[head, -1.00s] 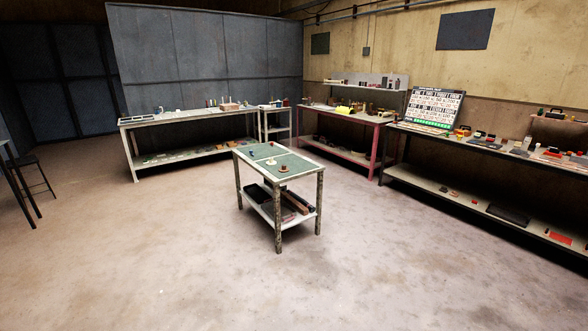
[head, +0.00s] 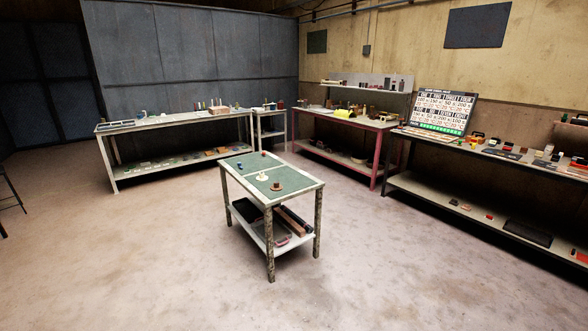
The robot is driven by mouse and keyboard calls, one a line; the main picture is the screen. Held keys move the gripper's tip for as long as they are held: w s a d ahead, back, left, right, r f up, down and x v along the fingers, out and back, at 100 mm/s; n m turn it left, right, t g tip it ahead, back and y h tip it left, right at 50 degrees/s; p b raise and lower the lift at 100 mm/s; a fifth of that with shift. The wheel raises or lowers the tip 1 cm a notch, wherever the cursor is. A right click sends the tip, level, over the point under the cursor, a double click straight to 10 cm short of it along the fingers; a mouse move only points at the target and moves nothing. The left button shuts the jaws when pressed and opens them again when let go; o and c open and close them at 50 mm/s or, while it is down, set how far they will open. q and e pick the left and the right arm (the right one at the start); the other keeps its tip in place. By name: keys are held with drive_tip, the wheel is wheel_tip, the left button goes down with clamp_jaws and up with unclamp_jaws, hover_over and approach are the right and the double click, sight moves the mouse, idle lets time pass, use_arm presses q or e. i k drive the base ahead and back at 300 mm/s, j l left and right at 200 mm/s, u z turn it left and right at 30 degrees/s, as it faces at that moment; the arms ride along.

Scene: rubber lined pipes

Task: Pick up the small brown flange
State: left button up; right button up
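A small brown flange-like piece (head: 276,187) sits on the green top of the small table (head: 301,188), near its front right part. It looks like a round base with a short raised middle, though it is small in the picture. A pale piece (head: 262,176) stands to its left and slightly behind. A small blue item (head: 239,166) and a small red item (head: 264,154) are farther back on the same top. Neither of my grippers shows in the head view.
Open concrete floor (head: 150,260) surrounds the small table. Its lower shelf (head: 252,228) holds dark and reddish items. A long white bench (head: 170,122) stands at the back left, a red-legged bench (head: 376,160) at the back, and a dark-legged bench (head: 480,150) at the right.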

sight(277, 186)
drive_tip(key=i, duration=1)
drive_tip(key=i+j+z, duration=0.2)
drive_tip(key=i, duration=0.45)
drive_tip(key=i+j+z, duration=0.2)
drive_tip(key=i, duration=0.45)
drive_tip(key=l, duration=0.15)
